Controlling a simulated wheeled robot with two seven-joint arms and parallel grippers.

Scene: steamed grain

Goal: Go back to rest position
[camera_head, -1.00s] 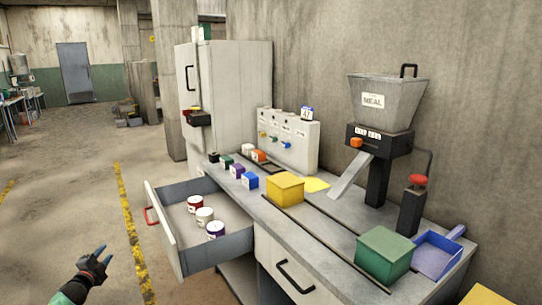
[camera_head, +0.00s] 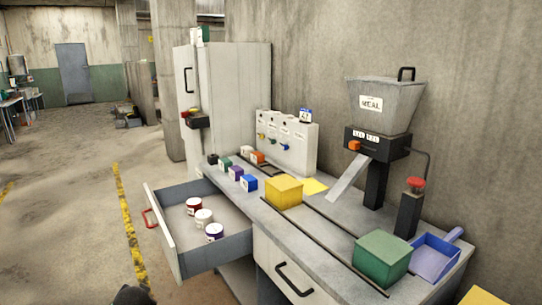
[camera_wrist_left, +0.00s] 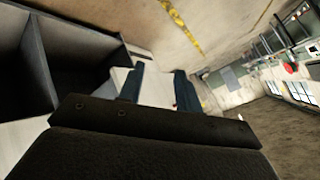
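My left gripper (camera_wrist_left: 160,84) shows in the left wrist view with its two dark blue fingers apart and nothing held between them. A pale surface shows beyond the gap. In the head view only a dark piece of what looks like my left arm shows at the bottom edge, left of the open drawer (camera_head: 228,248); the fingers are out of that view. My right gripper is in neither view.
The drawer sticks out from the counter (camera_head: 310,222) and holds a few small cans (camera_head: 204,217). A yellow box (camera_head: 284,191), a green box (camera_head: 382,258), a blue scoop (camera_head: 432,262) and a meal hopper (camera_head: 385,105) stand on the counter. The floor to the left is clear.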

